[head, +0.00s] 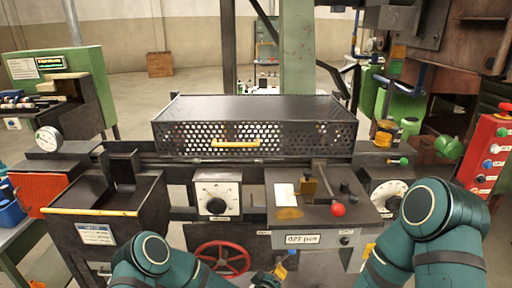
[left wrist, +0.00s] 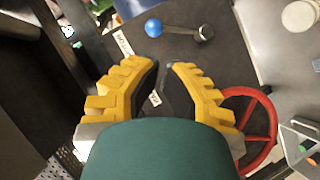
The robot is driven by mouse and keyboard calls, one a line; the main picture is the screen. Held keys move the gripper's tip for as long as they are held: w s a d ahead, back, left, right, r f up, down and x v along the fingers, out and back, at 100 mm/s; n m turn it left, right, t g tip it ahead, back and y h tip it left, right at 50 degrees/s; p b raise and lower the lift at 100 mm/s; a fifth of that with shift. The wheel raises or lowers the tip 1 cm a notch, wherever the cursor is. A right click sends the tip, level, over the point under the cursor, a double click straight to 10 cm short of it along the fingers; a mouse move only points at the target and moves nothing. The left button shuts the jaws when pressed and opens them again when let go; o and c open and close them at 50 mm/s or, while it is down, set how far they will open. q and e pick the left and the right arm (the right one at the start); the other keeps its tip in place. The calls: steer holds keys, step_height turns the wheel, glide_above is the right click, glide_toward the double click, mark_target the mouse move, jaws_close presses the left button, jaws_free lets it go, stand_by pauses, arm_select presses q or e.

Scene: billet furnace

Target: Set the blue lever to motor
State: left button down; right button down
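The blue lever shows in the left wrist view as a blue ball knob (left wrist: 153,27) on a short metal arm with a round hub at its right end. The knob is beyond the fingertips, and I see no contact. In the head view the blue knob (head: 292,252) is small at the bottom, beside my left gripper (head: 280,270). My right arm is at the lower right, but its gripper is not visible.
A red handwheel (head: 223,258) stands left of the lever and also shows in the left wrist view (left wrist: 262,125). Above the lever are a red-knobbed lever (head: 338,209) and a grey panel (head: 312,239). A dial box (head: 216,194) and a perforated cover (head: 250,109) stand farther back.

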arm_select(q)
steer(key=s+a+m+g+y, duration=0.1)
steer(key=s+a+g, duration=0.2)
steer(key=s+a, duration=0.3)
steer(key=s+a+m+g, duration=0.2)
steer(key=s+a+g, duration=0.2)
steer(key=s, duration=0.8)
steer(key=s+a+m+g+y, duration=0.1)
steer(key=s+a+g, duration=0.2)
steer(key=s+a, duration=0.5)
steer(key=shift+s+m+g+y, duration=0.3)
steer(key=shift+s+g, duration=0.1)
steer(key=shift+s, duration=0.3)
steer(key=shift+a+r, duration=0.1)
